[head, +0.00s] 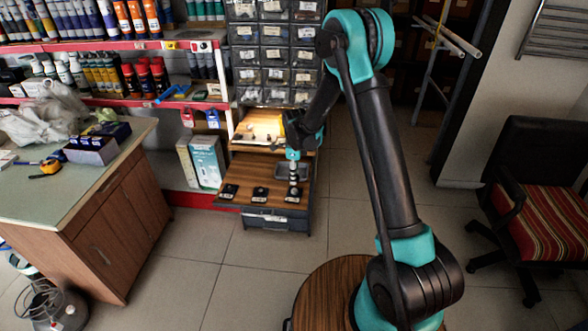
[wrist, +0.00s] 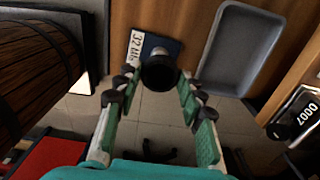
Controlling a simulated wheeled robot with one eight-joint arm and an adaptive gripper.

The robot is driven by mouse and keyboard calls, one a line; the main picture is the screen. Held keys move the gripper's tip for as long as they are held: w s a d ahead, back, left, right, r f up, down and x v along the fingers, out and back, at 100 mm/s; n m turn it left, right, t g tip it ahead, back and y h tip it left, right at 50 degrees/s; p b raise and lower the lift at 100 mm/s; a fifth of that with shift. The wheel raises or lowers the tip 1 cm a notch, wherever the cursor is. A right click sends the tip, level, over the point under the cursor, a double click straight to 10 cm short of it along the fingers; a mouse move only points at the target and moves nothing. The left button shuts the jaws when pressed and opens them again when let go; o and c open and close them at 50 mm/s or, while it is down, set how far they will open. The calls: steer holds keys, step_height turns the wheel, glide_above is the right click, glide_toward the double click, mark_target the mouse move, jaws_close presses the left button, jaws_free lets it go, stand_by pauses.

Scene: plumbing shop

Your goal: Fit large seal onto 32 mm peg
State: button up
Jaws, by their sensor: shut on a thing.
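My gripper (wrist: 158,82) is shut on a dark round piece, the large seal (wrist: 159,74), between its fingertips. Just beyond the seal in the wrist view is a dark blue base (wrist: 174,46) with a white label (wrist: 136,47) that seems to read 32. The light grey tip of the 32 mm peg (wrist: 160,53) shows right at the seal's far edge. I cannot tell whether the seal is around the peg or only above it. In the head view my gripper (head: 293,164) points down over the rightmost black base (head: 294,192); the seal is too small to make out there.
A grey tray (wrist: 262,45) lies beside the base on the wooden board. Two more black peg bases (head: 229,190) (head: 260,193) stand to the left along the board's front. Drawer bins (head: 275,52) rise behind.

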mark_target(295, 190)
steer(key=shift+d+f, duration=0.1)
steer(key=shift+f, duration=2.8)
steer(key=shift+f, duration=0.55)
steer(key=o, duration=0.5)
steer(key=shift+r, duration=5.5)
